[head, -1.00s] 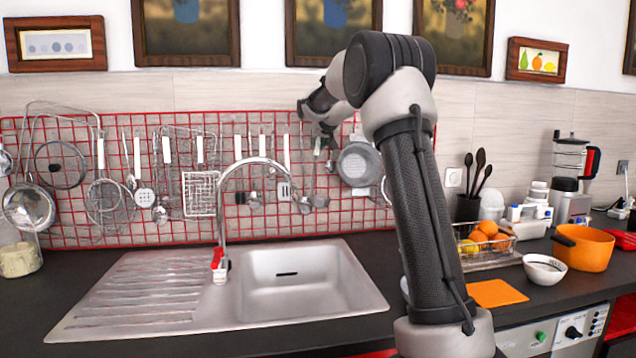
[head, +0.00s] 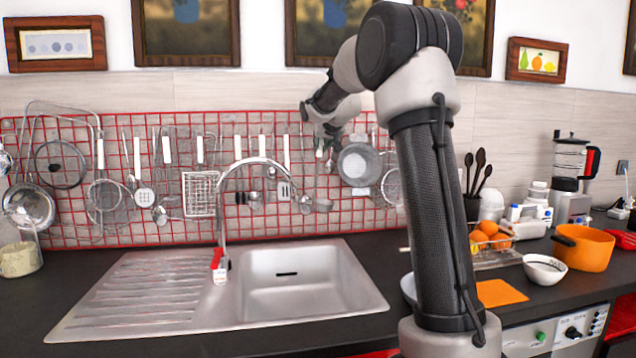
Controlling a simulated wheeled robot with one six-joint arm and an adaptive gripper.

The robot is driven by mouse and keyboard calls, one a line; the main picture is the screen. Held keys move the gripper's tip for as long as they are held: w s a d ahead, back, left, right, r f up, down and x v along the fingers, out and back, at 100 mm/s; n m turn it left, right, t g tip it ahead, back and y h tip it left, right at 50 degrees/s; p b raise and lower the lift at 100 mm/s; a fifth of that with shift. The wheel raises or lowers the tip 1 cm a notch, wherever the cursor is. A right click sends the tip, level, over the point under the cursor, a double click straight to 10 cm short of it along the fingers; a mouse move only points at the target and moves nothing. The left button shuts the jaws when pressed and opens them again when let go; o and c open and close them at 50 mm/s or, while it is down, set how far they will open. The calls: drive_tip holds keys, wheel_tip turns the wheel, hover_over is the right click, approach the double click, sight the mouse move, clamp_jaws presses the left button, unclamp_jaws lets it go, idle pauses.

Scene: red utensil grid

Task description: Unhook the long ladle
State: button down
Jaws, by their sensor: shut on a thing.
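My gripper (head: 325,148) is at the red grid, right of the tap, small and partly hidden by its own wrist. It is shut on the upper part of a ladle, which appears to be the long ladle (head: 323,205). The ladle's round bowl hangs low, below the gripper. Its handle is thin and hard to make out, and its upper end is hidden by the gripper. I cannot tell whether its hook still touches the grid. Another ladle (head: 305,204) hangs close on the left.
The red grid (head: 262,226) carries several utensils left of the gripper. A grey pan (head: 359,164) and a round strainer (head: 392,186) hang close on the right. The tap (head: 222,215) arches over the sink (head: 345,290) in front. An orange pot (head: 583,248) stands on the right.

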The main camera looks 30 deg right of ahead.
drive_tip(key=shift+s+a, duration=0.15)
drive_tip(key=shift+s, duration=0.45)
